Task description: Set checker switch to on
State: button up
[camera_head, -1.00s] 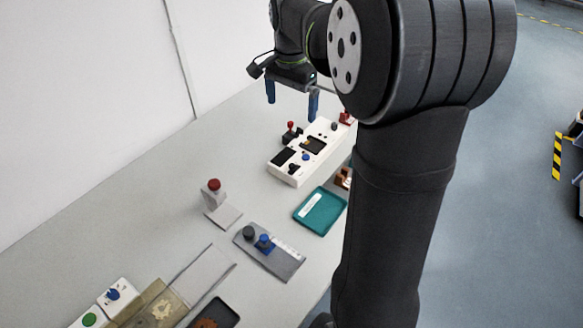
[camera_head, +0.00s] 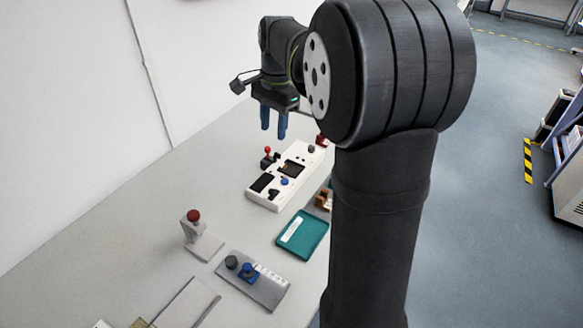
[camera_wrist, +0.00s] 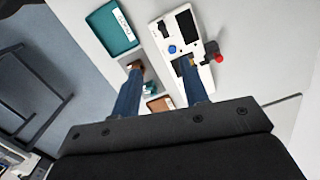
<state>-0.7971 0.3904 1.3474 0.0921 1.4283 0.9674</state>
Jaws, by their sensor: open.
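A white panel device (camera_head: 262,196), which looks like the checker, stands on the bench with dark screens, a blue knob (camera_head: 285,181) and a dark knob at its far end (camera_head: 311,148). A red-topped lever (camera_head: 267,150) on a dark base stands at its left side. My gripper (camera_head: 273,136) is open and empty above the device's far part. In the wrist view my two blue fingers (camera_wrist: 161,66) point toward the device (camera_wrist: 203,75), the right one overlapping it. The blue knob (camera_wrist: 172,49) and red ball (camera_wrist: 219,58) show there. I cannot tell which control is the switch or its setting.
A teal tray (camera_head: 318,235), a grey plate with knobs (camera_head: 262,292) and a stand with a red button (camera_head: 194,216) are nearer on the bench. Brown parts (camera_head: 324,199) lie right of the device. A wall (camera_head: 70,100) runs along the left.

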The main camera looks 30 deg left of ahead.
aim_at(272, 190)
jog(key=w+d+f+m+g+y, duration=0.25)
jog(key=w+d+f+m, duration=0.2)
jog(key=m, duration=0.25)
jog(key=x, duration=1.8)
jog(key=shift+w+a+r, duration=0.1)
jog(key=shift+a, duration=0.2)
grip_shut()
